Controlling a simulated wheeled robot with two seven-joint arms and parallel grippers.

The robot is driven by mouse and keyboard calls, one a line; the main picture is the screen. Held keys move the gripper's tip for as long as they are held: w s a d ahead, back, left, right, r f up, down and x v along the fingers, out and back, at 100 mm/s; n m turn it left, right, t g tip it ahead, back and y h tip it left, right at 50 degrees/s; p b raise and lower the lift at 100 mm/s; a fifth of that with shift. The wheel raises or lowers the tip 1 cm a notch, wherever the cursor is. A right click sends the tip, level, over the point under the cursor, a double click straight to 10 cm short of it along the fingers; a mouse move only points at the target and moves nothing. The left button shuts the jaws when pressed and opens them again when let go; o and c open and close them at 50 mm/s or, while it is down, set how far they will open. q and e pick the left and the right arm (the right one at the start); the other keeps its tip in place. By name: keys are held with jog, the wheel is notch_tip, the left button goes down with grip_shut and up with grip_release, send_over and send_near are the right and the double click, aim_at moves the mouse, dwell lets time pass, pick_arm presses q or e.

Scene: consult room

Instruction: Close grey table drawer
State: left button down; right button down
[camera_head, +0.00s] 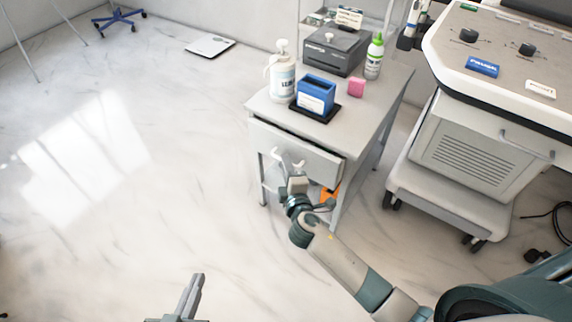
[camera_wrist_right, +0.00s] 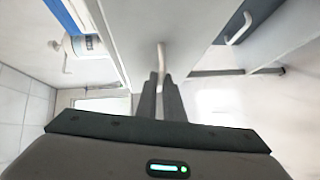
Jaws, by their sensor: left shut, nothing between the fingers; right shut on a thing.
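The grey table (camera_head: 395,90) stands at the upper middle of the head view. Its drawer (camera_head: 318,164) sticks out slightly at the front, with a dark gap along its upper edge. My right gripper (camera_head: 289,162) is at the drawer front, shut on the small pale drawer handle (camera_wrist_right: 161,52). In the right wrist view, the fingers of the right gripper (camera_wrist_right: 160,98) meet at the handle's near end. My left gripper (camera_head: 194,285) is shut and empty, low in the head view, over the floor and apart from the table. The drawer's inside is hidden.
A wheeled medical machine (camera_head: 470,150) stands right.

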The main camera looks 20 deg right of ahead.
aim_at(293, 155)
jog(key=shift+d, duration=0.1)
dwell(0.8)
jog(key=w+d, duration=0.2)
jog(key=shift+w+d, duration=0.15)
jog(key=shift+d, duration=0.25)
jog(key=shift+w+d, duration=0.1)
jog(key=shift+d, duration=0.05)
jog(key=c, duration=1.9)
grip_release()
